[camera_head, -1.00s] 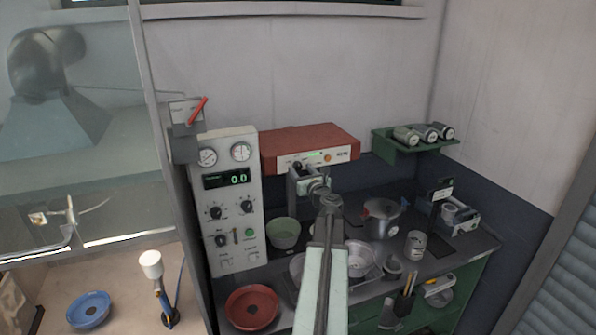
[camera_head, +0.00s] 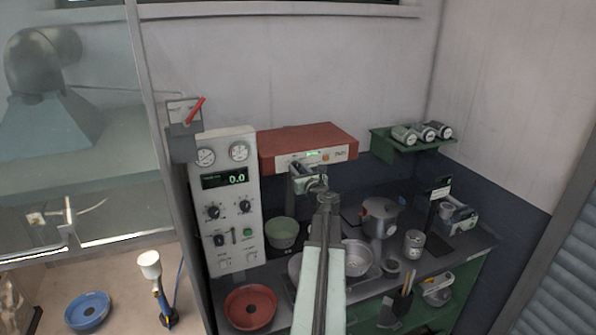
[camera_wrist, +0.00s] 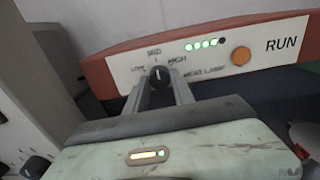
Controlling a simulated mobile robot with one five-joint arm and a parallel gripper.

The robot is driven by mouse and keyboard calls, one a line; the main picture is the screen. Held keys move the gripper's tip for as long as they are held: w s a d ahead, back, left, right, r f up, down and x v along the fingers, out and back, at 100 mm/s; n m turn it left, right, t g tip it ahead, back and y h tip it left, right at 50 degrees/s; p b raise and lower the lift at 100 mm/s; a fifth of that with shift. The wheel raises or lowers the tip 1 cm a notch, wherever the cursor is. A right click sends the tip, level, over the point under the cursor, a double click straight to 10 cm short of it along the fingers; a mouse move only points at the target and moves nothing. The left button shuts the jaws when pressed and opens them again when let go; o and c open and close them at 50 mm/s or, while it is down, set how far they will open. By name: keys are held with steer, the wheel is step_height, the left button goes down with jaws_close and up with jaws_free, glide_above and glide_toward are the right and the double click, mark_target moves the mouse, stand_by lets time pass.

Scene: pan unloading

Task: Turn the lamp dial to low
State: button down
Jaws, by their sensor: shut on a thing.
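The red heat lamp unit (camera_head: 305,145) is mounted at the wall above the bench. In the wrist view its pale front panel (camera_wrist: 215,60) carries a black dial (camera_wrist: 159,77) with LOW, MID and HIGH marks. The dial's pointer seems to be near MID, though the exact setting is hard to tell. My gripper (camera_wrist: 160,88) is at the panel with its two fingers on either side of the dial, shut on it. In the head view my gripper (camera_head: 297,176) reaches the left part of the panel, and the dial is hidden there.
Several green lights and an orange button (camera_wrist: 241,56) sit right of the dial. A grey control panel (camera_head: 230,205) stands close on the left. A green shelf with cans (camera_head: 410,145) is at right.

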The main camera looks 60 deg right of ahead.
steer(key=shift+r+n, duration=0.1)
steer(key=shift+n, duration=0.5)
steer(key=n, duration=1)
steer(key=shift+d, duration=0.1)
steer(key=shift+n, duration=0.4)
stand_by(0.3)
steer(key=c, duration=1.1)
jaws_free()
steer(key=shift+w, duration=0.1)
steer(key=shift+o, duration=0.2)
